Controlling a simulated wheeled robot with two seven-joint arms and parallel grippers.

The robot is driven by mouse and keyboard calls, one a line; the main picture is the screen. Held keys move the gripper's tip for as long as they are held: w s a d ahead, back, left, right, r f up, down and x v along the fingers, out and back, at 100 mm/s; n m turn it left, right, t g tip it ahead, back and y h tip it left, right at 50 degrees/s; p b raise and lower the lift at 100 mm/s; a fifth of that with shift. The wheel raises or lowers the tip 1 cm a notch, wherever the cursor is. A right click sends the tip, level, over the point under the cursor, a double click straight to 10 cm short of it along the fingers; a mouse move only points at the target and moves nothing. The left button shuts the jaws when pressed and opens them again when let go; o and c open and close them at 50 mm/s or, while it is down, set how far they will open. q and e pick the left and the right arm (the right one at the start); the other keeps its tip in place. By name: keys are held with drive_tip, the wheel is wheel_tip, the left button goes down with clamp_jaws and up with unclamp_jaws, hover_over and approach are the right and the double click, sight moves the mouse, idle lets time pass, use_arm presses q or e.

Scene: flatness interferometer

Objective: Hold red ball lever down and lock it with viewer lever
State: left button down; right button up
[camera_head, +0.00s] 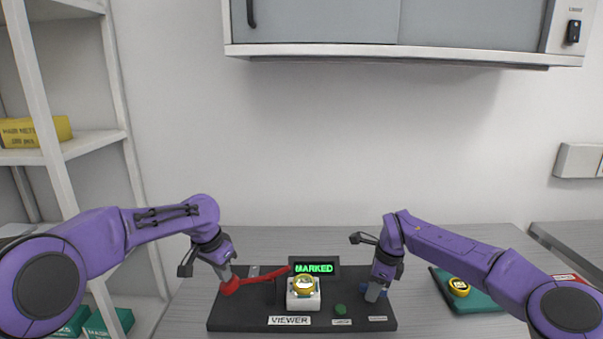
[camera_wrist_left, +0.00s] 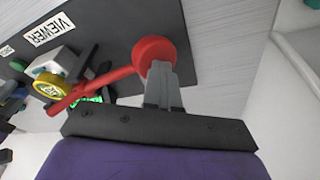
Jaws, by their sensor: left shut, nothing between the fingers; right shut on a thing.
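The red ball lever (camera_head: 262,276) runs from its red ball (camera_head: 230,287) up to the right on the black base (camera_head: 250,318). My left gripper (camera_head: 227,276) is shut and empty, its fingertips at the ball. In the left wrist view the closed fingertips (camera_wrist_left: 163,75) overlap the red ball (camera_wrist_left: 151,50) and appear to touch it. The VIEWER label (camera_head: 289,320) is on the base's front. My right gripper (camera_head: 373,293) is shut on a small blue part (camera_head: 388,289) at the base's right side, mostly hidden by the fingers.
A white block (camera_head: 303,300) carries a yellow round piece (camera_head: 304,286) mid-base. Behind it a display (camera_head: 314,268) reads MARKED in green. A green button (camera_head: 340,310) is to the right. A teal pad (camera_head: 470,290) with another yellow piece (camera_head: 459,287) lies right. A cabinet (camera_head: 400,25) hangs above.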

use_arm(q)
drive_tip(key=shift+d, duration=0.1)
use_arm(e)
drive_tip(key=shift+a+n, duration=0.15)
drive_tip(key=shift+n, duration=0.15)
drive_tip(key=n, duration=0.2)
drive_tip(key=shift+f+n+g, duration=0.1)
drive_tip(key=shift+n+g, duration=0.2)
drive_tip(key=o, duration=0.6)
use_arm(q)
drive_tip(key=shift+f, duration=0.1)
use_arm(e)
drive_tip(key=shift+r, duration=3.6)
